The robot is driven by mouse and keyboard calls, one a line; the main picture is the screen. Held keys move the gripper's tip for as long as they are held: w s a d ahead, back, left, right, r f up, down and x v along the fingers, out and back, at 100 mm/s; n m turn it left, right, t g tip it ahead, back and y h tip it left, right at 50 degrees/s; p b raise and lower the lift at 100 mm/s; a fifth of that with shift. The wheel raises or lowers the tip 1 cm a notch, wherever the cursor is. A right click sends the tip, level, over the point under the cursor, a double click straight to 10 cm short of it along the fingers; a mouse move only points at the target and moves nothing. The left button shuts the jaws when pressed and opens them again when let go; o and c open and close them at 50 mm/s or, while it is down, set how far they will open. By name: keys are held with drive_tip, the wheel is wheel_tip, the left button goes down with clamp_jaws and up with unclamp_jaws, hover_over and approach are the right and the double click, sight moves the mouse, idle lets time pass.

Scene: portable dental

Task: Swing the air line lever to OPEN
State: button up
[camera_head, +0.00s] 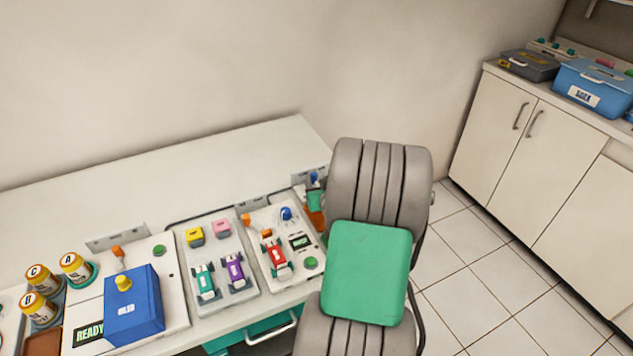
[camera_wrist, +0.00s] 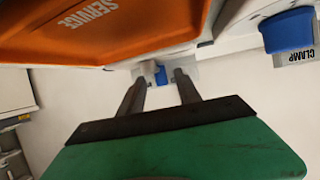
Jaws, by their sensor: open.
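My gripper (camera_wrist: 160,80) shows in the wrist view with its two dark fingers apart and nothing held between them. A small blue piece (camera_wrist: 161,75) on a pale mount shows past the fingertips, between them in the picture. I cannot tell whether they touch it. A small blue handle (camera_head: 314,178) stands by a grey wall plate at the counter's right end in the head view. It may be the air line lever, but I can read no label or OPEN mark. My arm hides most of the gripper in the head view.
An orange panel marked SERVICE (camera_wrist: 110,25) lies close above the fingers in the wrist view. A blue knob (camera_wrist: 287,31) marked CLAMP is at right. The counter holds a blue box (camera_head: 133,308), several labelled jars and coloured fittings. Tiled floor (camera_head: 490,265) is clear at right.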

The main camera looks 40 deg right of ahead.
drive_tip(key=shift+x, duration=1.05)
clamp_jaws()
